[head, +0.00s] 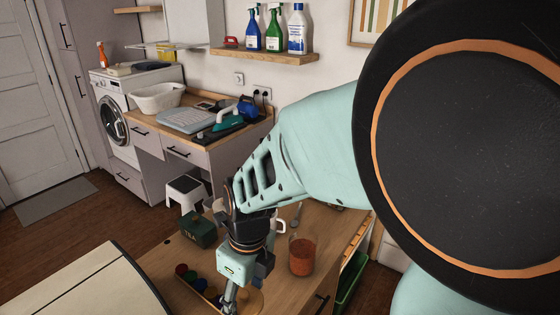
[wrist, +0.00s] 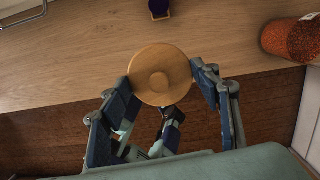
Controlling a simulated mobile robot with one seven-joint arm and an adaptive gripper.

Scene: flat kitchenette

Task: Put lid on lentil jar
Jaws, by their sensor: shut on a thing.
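The lentil jar (head: 302,256) is a clear cylinder filled with orange-red lentils, standing upright on the wooden counter. Its top looks uncovered in the head view. The jar also shows in the wrist view (wrist: 290,38) at the upper right. The lid (wrist: 160,75) is a round wooden disc with a raised middle. My gripper (wrist: 164,80) is shut on the lid, with one finger at each side of its rim. In the head view my gripper (head: 229,300) points down, left of the jar, and its fingertips are partly cut off by the bottom edge.
A dark green tea box (head: 198,230) stands behind my gripper. Several coloured round pieces (head: 190,277) sit in a row left of it. A spoon (head: 296,214) shows behind the jar. In the wrist view, the counter (wrist: 90,60) is bare between its handle side and the lid.

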